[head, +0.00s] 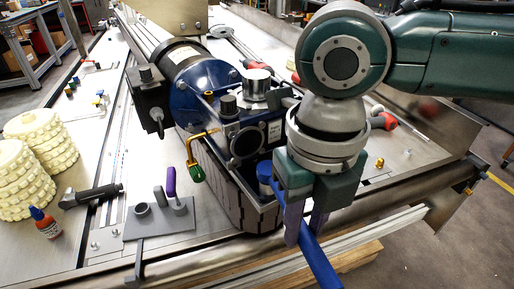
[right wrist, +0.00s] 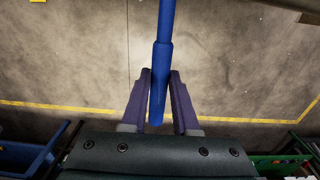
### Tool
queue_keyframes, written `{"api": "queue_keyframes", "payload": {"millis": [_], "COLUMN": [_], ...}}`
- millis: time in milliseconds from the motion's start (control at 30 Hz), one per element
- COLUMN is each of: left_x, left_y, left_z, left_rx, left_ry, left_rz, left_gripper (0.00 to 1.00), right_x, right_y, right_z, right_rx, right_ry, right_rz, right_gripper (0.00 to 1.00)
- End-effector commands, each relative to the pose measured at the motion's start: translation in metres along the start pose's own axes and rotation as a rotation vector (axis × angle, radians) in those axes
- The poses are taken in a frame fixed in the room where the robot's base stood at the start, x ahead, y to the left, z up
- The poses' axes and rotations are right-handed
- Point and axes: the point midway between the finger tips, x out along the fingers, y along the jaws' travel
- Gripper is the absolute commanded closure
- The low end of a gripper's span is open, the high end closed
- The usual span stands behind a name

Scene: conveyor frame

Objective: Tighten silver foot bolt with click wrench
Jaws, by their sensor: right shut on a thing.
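My right gripper (head: 306,228) is shut on a blue bar-shaped handle (head: 320,264), which looks like the click wrench. The handle slopes down to the right past the front edge of the frame. In the right wrist view the same blue handle (right wrist: 161,70) runs up between the two purple fingers of my right gripper (right wrist: 160,100). A blue cylindrical part (head: 265,171) shows just left of the gripper; I cannot tell whether it belongs to the wrench. I cannot make out the silver foot bolt; the gripper and arm cover that area. My left gripper is not in view.
A blue motor and gearbox (head: 195,80) stands on the conveyor frame beside my right arm. A grey tool holder (head: 160,220), a black-handled tool (head: 90,195), a glue bottle (head: 45,222) and cream sprocket stacks (head: 30,155) are at left. A brass bolt (head: 379,162) sits at right.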

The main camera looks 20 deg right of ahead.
Motion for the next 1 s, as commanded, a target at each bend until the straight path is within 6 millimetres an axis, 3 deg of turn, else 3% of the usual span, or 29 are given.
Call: {"api": "queue_keyframes", "payload": {"millis": [467,667,1000], "left_x": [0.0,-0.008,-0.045], "left_y": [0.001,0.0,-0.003], "left_z": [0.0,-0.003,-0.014], "left_rx": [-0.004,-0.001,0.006], "left_ry": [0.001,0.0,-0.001], "left_rz": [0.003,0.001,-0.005], "left_gripper": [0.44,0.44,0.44], "right_x": [-0.001,-0.009,-0.045], "right_y": [0.043,0.04,0.04], "right_z": [0.007,0.007,0.007], "right_rx": [0.342,0.335,0.332], "right_ry": [0.0,-0.002,-0.001], "right_rz": [0.001,0.0,0.0], "right_gripper": [1.0,1.0,1.0]}}
